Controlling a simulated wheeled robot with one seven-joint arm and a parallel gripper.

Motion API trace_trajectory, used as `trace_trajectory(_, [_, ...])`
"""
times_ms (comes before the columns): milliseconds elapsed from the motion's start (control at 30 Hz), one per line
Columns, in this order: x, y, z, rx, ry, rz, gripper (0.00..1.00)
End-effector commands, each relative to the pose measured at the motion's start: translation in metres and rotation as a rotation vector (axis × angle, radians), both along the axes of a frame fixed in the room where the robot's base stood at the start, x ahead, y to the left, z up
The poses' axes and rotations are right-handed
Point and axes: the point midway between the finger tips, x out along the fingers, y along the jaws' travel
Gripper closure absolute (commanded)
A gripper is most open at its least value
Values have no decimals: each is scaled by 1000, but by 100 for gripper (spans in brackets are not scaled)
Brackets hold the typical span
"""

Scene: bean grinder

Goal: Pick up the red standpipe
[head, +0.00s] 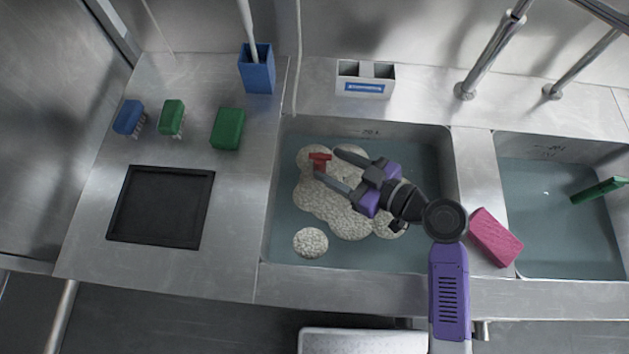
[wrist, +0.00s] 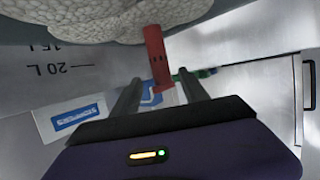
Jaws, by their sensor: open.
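The red standpipe (head: 320,157) stands in the left sink, among pale foam in the water. Its top shows as a short red T shape in the head view, and its lower part is hidden. My gripper (head: 328,162) reaches in from the right, open and empty, with its two fingertips close to the standpipe. In the wrist view the red standpipe (wrist: 157,58) shows between the two dark fingers of my gripper (wrist: 160,90), with a gap on each side. I cannot tell how far it sits between the jaws in depth.
The left sink (head: 272,220) has foam (head: 311,243) on its water. A pink sponge (head: 495,238) lies on the divider beside the right sink (head: 560,262). A white holder (head: 366,82) and blue container (head: 257,70) stand behind. A black tray (head: 160,206) and brushes (head: 172,117) are left.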

Motion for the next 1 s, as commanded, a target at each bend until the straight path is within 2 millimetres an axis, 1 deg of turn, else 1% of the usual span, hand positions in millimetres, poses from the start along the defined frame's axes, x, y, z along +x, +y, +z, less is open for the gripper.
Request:
trace_trajectory(267, [14,22,-8,0,0,2,48])
trace_trajectory(533, [32,50,-24,1,1,3,48])
trace_trajectory(667, [37,56,-28,0,0,1,48])
trace_trajectory(867, [37,57,-29,0,0,0,48])
trace_trajectory(900, [37,56,-29,0,0,1,50])
trace_trajectory(967, [37,56,-28,0,0,1,62])
trace_trajectory(1000, [37,56,-28,0,0,1,69])
